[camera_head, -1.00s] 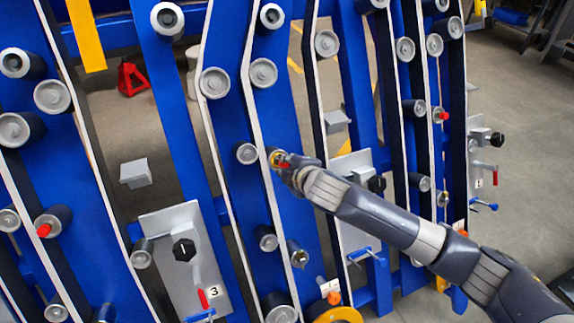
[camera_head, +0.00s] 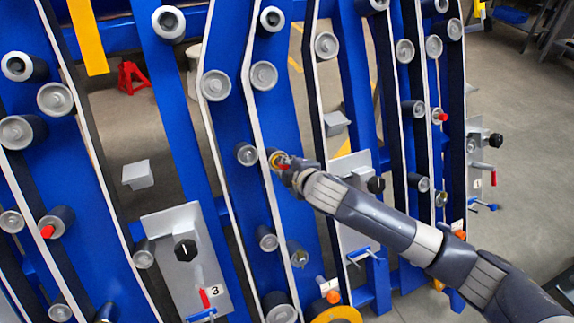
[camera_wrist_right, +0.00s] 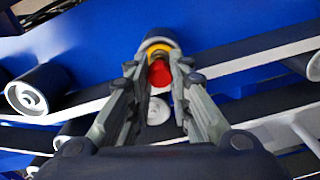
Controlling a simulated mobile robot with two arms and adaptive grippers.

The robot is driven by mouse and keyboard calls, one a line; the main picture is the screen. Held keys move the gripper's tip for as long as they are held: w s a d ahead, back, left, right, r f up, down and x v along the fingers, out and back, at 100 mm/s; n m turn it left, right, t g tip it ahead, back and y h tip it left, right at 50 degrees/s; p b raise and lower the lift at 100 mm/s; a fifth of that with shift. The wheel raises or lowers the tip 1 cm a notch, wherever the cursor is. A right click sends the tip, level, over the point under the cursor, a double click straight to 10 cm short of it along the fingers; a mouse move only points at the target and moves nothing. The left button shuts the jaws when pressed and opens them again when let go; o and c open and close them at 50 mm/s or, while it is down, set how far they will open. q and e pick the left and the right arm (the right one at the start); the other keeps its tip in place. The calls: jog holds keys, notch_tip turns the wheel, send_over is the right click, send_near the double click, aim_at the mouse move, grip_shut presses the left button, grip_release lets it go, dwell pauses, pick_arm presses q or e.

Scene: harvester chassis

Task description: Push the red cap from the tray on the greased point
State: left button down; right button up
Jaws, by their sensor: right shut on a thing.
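My right gripper (camera_head: 288,165) is at a roller on the blue chassis, near the middle of the head view. In the right wrist view its two fingers (camera_wrist_right: 158,88) stand on either side of a red cap (camera_wrist_right: 159,74), and it is shut on the cap. The cap lies in front of a yellow ring (camera_wrist_right: 157,51) on the end of a dark roller (camera_wrist_right: 160,36). Whether the cap is fully seated against it cannot be told. In the head view the fingers mostly hide the cap. My left gripper and the tray are not in view.
Blue chassis beams (camera_head: 272,120) carry several grey rollers close around my right gripper, such as one to its left (camera_head: 246,154). Other red caps sit on rollers at the left (camera_head: 47,231) and right (camera_head: 442,116). Grey plates with black knobs (camera_head: 186,250) stick out below.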

jog(key=shift+w, duration=0.1)
dwell(0.3)
jog(key=shift+b+x, duration=0.55)
jog(key=shift+x, duration=0.4)
jog(key=shift+p+v, duration=0.85)
jog(key=shift+p, duration=0.25)
jog(key=p+v, duration=0.2)
jog(key=shift+s+r, duration=0.1)
jog(key=shift+s, duration=0.1)
jog(key=shift+x, duration=0.95)
jog(key=shift+p, duration=0.75)
dwell(0.4)
